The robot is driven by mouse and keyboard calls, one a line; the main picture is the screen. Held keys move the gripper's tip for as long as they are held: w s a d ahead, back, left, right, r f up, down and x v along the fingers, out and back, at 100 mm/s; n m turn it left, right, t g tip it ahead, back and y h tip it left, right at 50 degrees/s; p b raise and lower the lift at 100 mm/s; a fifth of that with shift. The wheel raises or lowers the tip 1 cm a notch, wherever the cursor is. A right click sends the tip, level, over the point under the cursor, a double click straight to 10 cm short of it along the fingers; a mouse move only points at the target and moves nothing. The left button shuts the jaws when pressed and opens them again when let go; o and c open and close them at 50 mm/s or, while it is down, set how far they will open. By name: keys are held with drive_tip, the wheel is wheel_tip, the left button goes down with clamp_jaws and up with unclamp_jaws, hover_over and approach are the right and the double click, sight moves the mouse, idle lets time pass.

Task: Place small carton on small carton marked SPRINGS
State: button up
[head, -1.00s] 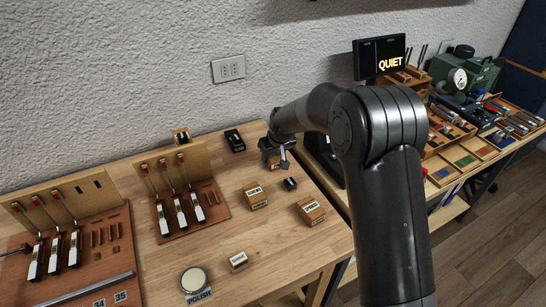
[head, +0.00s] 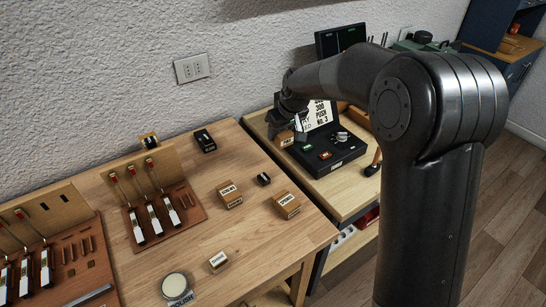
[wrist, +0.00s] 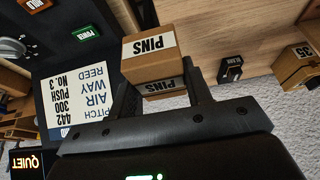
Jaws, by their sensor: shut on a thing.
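My gripper (head: 288,125) is shut on a small tan carton (head: 285,139), held up in front of the black case beyond the table's right edge. In the wrist view the carton (wrist: 149,62) sits between the two fingers (wrist: 162,82) and its white label reads PINS. Two similar small cartons with white labels stand on the table: one at the middle (head: 229,195) and one near the right edge (head: 287,205). Their labels are too small to read surely, so I cannot tell for certain which one says SPRINGS.
A small black block (head: 263,179) lies between the two cartons. A smaller labelled box (head: 218,261) and a round POLISH tin (head: 175,286) are nearer the front. A black box (head: 205,140) stands at the back. The open black case (head: 335,152) stands on the right-hand bench.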

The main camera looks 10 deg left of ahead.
drive_tip(key=s+d+r, duration=0.2)
drive_tip(key=s+d, duration=0.6)
drive_tip(key=s, duration=0.1)
drive_tip(key=s+d+r, duration=0.2)
drive_tip(key=s+d, duration=0.6)
drive_tip(key=s, duration=0.1)
hover_over(283, 196)
drive_tip(key=s+d, duration=0.1)
wheel_tip(283, 196, down, 7)
drive_tip(key=shift+s+d+r, duration=0.1)
drive_tip(key=shift+r, duration=0.1)
drive_tip(key=shift+f, duration=2.05)
drive_tip(key=o, duration=1)
drive_tip(key=shift+f, duration=0.1)
